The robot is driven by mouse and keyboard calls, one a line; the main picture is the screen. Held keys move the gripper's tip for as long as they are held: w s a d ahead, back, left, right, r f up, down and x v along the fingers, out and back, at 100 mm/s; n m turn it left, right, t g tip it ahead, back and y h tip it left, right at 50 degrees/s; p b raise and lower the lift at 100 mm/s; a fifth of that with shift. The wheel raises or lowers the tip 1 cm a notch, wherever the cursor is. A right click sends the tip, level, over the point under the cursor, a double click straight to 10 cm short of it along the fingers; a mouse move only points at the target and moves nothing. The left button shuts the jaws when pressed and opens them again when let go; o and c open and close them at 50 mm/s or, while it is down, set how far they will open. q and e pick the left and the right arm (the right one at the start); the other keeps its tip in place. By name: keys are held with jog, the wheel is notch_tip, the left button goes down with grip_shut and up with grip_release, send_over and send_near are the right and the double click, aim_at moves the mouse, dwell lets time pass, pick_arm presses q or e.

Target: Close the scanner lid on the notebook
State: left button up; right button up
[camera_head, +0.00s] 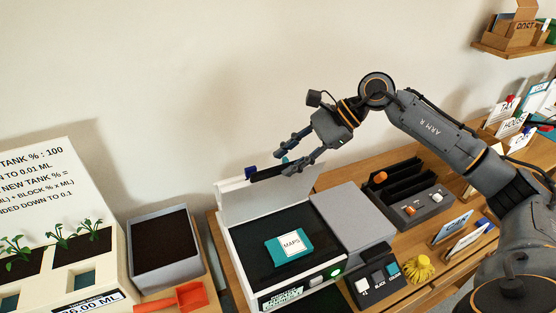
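The scanner (262,250) stands on the wooden desk with its pale lid (262,198) raised at the back, leaning near upright. A dark strip with a blue end (251,171) runs along the lid's top edge. The notebook (272,253), teal with a white MAPS label, lies flat on the dark scanner bed. My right gripper (284,161) is at the right part of the lid's top edge, its two fingers apart. I cannot tell whether it touches the lid. My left gripper is not in view.
A grey flat panel (352,215) adjoins the scanner's right side. A black organiser (411,194), a button box (376,276) and a yellow object (420,268) lie farther right. A soil-filled bin (201,261) and a red scoop (175,299) are at left. The wall is close behind.

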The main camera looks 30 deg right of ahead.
aim_at(280, 166)
jog(key=shift+p+x, duration=0.3)
jog(key=shift+x, duration=0.8)
jog(key=shift+a+f, duration=0.2)
jog(key=shift+a, duration=0.15)
jog(key=shift+w+a+f, duration=0.1)
jog(key=shift+f, duration=0.1)
jog(key=c, duration=0.7)
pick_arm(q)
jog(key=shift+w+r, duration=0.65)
pick_arm(e)
grip_shut()
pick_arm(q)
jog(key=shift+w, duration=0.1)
